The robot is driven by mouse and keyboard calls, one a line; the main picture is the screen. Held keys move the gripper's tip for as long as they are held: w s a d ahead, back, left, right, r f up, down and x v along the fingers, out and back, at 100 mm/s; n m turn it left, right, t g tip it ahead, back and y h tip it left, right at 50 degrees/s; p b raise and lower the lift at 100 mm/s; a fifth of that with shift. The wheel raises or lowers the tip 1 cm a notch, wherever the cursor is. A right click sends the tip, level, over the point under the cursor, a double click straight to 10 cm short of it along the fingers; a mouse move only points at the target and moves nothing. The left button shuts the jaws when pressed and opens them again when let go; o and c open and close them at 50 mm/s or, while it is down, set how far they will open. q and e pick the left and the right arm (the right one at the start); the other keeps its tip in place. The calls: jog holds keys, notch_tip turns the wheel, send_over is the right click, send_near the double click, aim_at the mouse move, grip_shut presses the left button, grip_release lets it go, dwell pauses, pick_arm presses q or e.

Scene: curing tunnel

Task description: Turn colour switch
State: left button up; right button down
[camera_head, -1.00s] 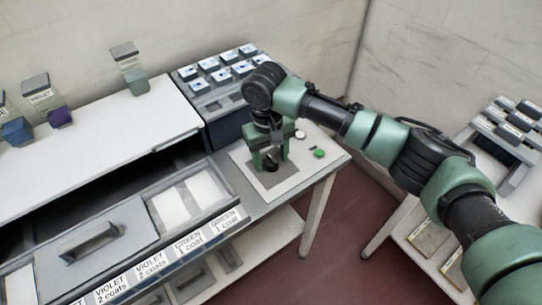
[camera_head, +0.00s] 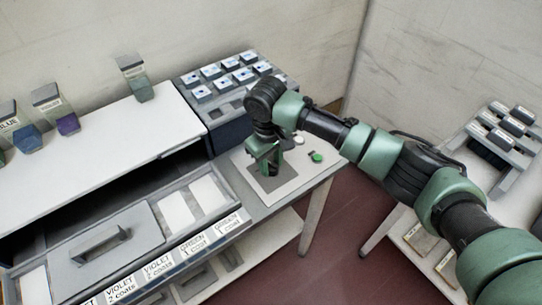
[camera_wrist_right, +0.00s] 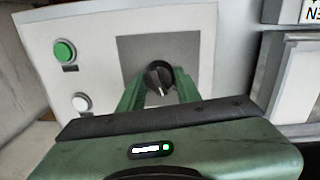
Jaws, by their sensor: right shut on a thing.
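The colour switch is a black round knob (camera_wrist_right: 160,76) on a dark grey square of a light control panel (camera_wrist_right: 90,22). The panel also shows in the head view (camera_head: 288,190), at the right end of the bench. My right gripper (camera_head: 264,166) points down over the dark square and hides the knob there. In the right wrist view my right gripper (camera_wrist_right: 157,88) has its two green fingers on either side of the knob, shut on it. A pale pointer mark shows on the knob, partly hidden. My left gripper is not in view.
A green button (camera_head: 317,157) and a white button (camera_head: 298,140) sit beside the switch. A rack (camera_head: 232,100) of several labelled blocks stands behind. A labelled drawer unit (camera_head: 150,225) and a white shelf (camera_head: 110,135) with coloured jars are left. Another table (camera_head: 385,222) stands right.

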aim_at(270, 168)
jog(key=n+p, duration=0.2)
jog(key=n, duration=0.1)
jog(key=shift+r+p, duration=0.2)
jog(key=shift+p, duration=0.2)
jog(key=shift+f+n+p, duration=0.1)
jog(key=shift+n+p, duration=0.7)
jog(key=shift+n, duration=0.9)
jog(key=c, duration=1)
grip_release()
jog(key=shift+s, duration=0.1)
jog(key=r, duration=0.4)
jog(key=r+b, duration=0.1)
jog(key=r, duration=0.2)
jog(key=shift+s+r, duration=0.2)
jog(key=shift+r, duration=0.15)
